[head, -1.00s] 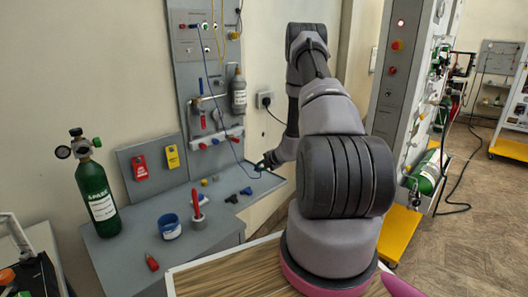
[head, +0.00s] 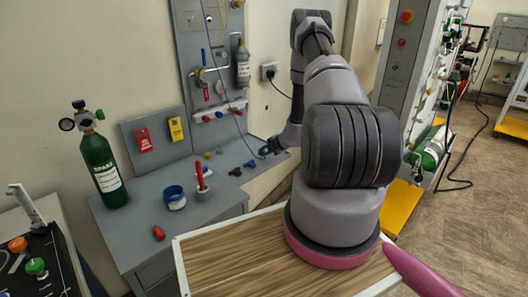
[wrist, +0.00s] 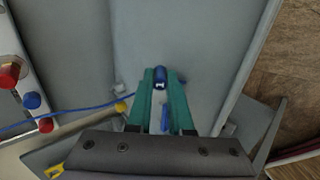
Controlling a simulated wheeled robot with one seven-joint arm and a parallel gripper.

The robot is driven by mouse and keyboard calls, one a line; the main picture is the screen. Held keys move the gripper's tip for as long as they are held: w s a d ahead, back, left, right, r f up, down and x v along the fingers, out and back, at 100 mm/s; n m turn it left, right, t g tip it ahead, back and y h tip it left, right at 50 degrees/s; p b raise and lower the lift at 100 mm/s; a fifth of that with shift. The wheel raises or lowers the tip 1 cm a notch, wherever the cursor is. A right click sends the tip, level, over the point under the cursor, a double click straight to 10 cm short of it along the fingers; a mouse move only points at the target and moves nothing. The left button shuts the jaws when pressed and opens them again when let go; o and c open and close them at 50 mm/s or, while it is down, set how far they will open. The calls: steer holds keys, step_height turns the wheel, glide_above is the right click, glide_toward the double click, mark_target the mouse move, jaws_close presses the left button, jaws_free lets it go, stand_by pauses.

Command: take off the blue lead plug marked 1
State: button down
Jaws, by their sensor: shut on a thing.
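The blue lead plug marked 1 (wrist: 160,84) is between the fingertips of my gripper (wrist: 160,76) in the wrist view, its white number facing the camera. My gripper is shut on it, over the grey bench. A thin blue lead (wrist: 75,112) runs from the left toward the fingers. In the head view the blue lead (head: 221,80) hangs from the upper wall panel down to my gripper (head: 264,152), at the bench's right part. The plug is too small to make out there. Whether it touches the bench is unclear.
Small blue, black and yellow parts lie on the grey bench (head: 222,185) near my gripper. A green oxygen cylinder (head: 103,168), blue tape roll (head: 175,198) and red-handled tool (head: 200,177) stand to the left. The wall panel (head: 185,60) rises behind. Bare bench lies ahead of the fingertips.

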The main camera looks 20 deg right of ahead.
steer(key=shift+f, duration=0.3)
steer(key=c, duration=0.7)
jaws_free()
steer(key=shift+c, duration=0.2)
steer(key=shift+f, duration=0.1)
steer(key=shift+s, duration=0.15)
steer(key=v, duration=1)
steer(key=shift+r, duration=0.4)
steer(key=shift+s+d, duration=0.1)
